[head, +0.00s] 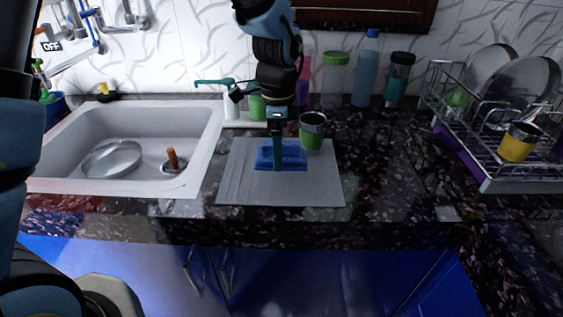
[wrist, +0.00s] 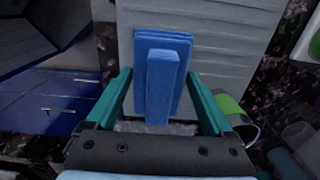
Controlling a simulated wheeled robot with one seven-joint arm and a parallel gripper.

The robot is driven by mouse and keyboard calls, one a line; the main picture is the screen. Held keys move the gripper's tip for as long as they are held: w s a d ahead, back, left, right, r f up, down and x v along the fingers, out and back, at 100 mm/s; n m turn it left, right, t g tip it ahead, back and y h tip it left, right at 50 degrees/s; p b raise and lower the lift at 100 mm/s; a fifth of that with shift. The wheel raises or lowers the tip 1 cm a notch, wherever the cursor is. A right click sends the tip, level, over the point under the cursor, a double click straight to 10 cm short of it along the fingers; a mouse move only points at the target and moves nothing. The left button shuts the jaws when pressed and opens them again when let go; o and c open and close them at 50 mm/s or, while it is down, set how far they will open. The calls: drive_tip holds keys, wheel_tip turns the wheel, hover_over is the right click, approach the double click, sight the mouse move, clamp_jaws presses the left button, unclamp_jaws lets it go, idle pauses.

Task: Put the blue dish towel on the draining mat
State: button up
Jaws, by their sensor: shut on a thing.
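The blue dish towel (head: 295,160) is a folded blue stack over the middle of the light grey draining mat (head: 240,190). In the wrist view the towel (wrist: 143,45) has a raised ridge between the teal fingers, with the grey mat (wrist: 225,50) behind it. My gripper (head: 277,165) points straight down and is shut on the towel; it also shows in the wrist view (wrist: 162,88). The towel looks to be at or very near the mat's surface; I cannot tell if its whole underside touches. My fingers hide part of it in the head view.
A green and steel cup (head: 312,132) stands at the mat's back right edge. Bottles (head: 366,70) line the wall. The sink (head: 205,150) lies left, a dish rack (head: 490,180) right. The dark counter (head: 385,170) right of the mat is clear.

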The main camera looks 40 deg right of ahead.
sight(279, 182)
drive_tip(key=shift+f+p, duration=0.65)
drive_tip(key=shift+f, duration=2.5)
drive_tip(key=o, duration=0.9)
drive_tip(key=shift+f, duration=0.1)
wheel_tip(279, 182, up, 12)
drive_tip(key=shift+r+b, duration=0.15)
drive_tip(key=shift+b, duration=1)
drive_tip(key=w+a+n, duration=0.6)
drive_tip(key=a, duration=0.5)
drive_tip(key=w+a+n, duration=0.6)
drive_tip(key=a+n, duration=0.1)
drive_tip(key=a, duration=0.4)
drive_tip(key=a+n, duration=0.4)
drive_tip(key=a, duration=0.2)
drive_tip(key=s+a+f+n+t, duration=0.1)
drive_tip(key=a+n, duration=0.3)
drive_tip(key=a, duration=0.1)
drive_tip(key=a+n, duration=0.3)
drive_tip(key=a, duration=0.3)
drive_tip(key=shift+s+a+f+n+t, duration=0.15)
drive_tip(key=shift+s+a+n+t, duration=0.15)
drive_tip(key=shift+s+n, duration=0.1)
